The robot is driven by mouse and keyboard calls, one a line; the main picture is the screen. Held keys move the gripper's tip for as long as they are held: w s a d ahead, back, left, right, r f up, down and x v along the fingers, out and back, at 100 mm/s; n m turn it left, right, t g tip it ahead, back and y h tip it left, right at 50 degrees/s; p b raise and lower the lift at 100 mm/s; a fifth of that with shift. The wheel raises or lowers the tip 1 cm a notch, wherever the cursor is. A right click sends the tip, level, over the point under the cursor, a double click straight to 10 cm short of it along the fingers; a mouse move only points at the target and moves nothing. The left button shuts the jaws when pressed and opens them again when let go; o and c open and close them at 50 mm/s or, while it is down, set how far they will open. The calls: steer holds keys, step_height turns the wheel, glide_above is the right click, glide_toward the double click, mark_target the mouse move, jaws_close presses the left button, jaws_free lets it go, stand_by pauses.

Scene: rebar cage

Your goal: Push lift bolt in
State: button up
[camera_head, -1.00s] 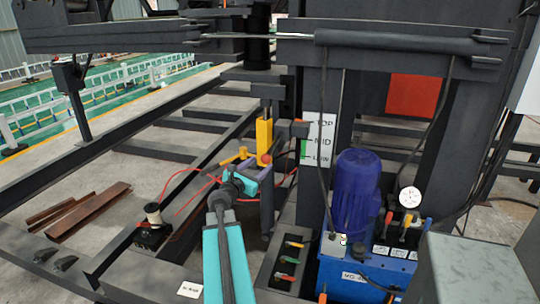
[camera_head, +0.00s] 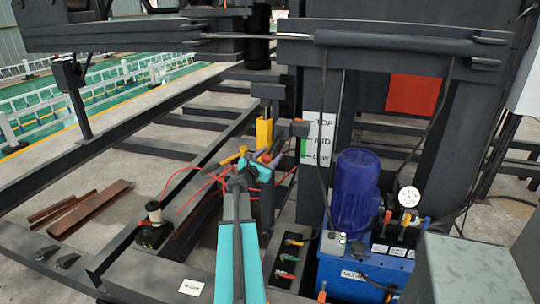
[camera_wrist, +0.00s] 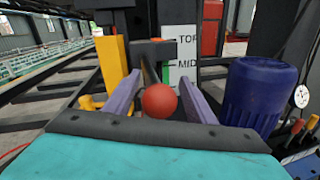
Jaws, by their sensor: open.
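A red ball knob (camera_wrist: 159,100) shows in the wrist view between the two purple fingers of my gripper (camera_wrist: 155,92). It looks like the end of the lift bolt, whose dark bar (camera_wrist: 150,68) runs away behind it. The fingers are open, one on each side of the ball; I cannot tell whether either touches it. A yellow upright block (camera_wrist: 112,60) stands just left of the bar. In the head view my gripper (camera_head: 262,158) is in front of the yellow block (camera_head: 264,132) and hides its lower part. The ball is mostly hidden there.
A TOP/MID/LOW label (camera_head: 319,138) is on the dark post to the right. A blue motor (camera_head: 357,195) on a hydraulic unit with a gauge (camera_head: 409,197) stands further right. Red cables (camera_head: 200,188) run left to a spool (camera_head: 153,212). Brown steel pieces (camera_head: 90,208) lie on the floor.

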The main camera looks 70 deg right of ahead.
mark_target(274, 148)
steer(key=shift+d, duration=0.15)
steer(key=shift+c, duration=0.4)
jaws_close()
steer(key=d, duration=0.4)
steer(key=shift+d+b, duration=0.3)
steer(key=shift+d, duration=0.1)
steer(key=shift+s+r, duration=0.1)
steer(key=shift+c, duration=0.5)
jaws_free()
steer(key=shift+o, duration=0.9)
steer(key=shift+d, duration=0.15)
